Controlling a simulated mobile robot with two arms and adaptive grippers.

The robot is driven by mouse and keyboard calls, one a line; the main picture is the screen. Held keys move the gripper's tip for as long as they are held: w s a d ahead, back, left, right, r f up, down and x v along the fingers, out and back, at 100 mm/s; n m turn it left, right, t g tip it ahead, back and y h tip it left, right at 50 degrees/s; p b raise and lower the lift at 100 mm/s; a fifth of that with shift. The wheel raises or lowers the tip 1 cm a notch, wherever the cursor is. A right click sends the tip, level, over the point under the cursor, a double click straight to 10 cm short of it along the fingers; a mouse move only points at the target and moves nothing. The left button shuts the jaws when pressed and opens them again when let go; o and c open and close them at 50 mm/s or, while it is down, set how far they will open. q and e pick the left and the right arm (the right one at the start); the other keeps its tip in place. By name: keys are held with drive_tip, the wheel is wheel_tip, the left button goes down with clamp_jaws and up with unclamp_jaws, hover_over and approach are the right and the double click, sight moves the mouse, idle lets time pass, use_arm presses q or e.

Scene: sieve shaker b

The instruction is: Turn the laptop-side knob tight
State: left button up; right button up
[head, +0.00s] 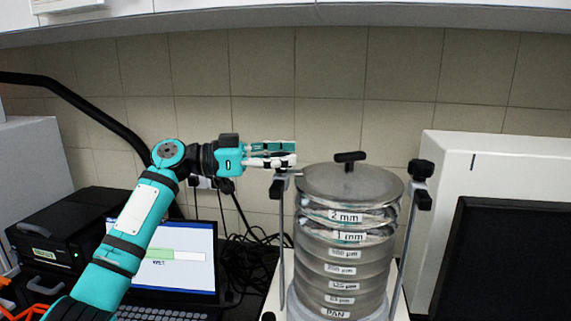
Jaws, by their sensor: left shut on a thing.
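The sieve shaker (345,245) holds a stack of labelled round sieves under a grey lid (350,183). It has a clamp rod on each side. The laptop-side knob (285,157) is at the top of the left rod (281,235) and is mostly hidden by my left gripper. My left gripper (284,154) reaches in level from the left and is shut on that knob. The other knob (421,169) is black and sits uncovered on top of the right rod. My right gripper is not in view.
The laptop (172,262) stands left of the shaker, behind my left arm, with a black box (60,235) further left. Loose black cables (250,262) lie between laptop and shaker. A dark monitor (515,260) and a white case (500,160) stand at the right.

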use_arm(q)
drive_tip(key=shift+r+m+g+p, duration=0.2)
drive_tip(key=shift+m+g+p, duration=1.35)
drive_tip(key=shift+g, duration=1.05)
drive_tip(key=shift+f+m+p, duration=0.1)
drive_tip(key=shift+m+p, duration=0.15)
drive_tip(key=shift+p, duration=0.1)
clamp_jaws()
drive_tip(key=o, duration=0.7)
unclamp_jaws()
drive_tip(key=o, duration=0.6)
drive_tip(key=shift+a, duration=0.4)
drive_tip(key=shift+d, duration=0.15)
drive_tip(key=shift+d, duration=0.15)
drive_tip(key=shift+f, duration=0.2)
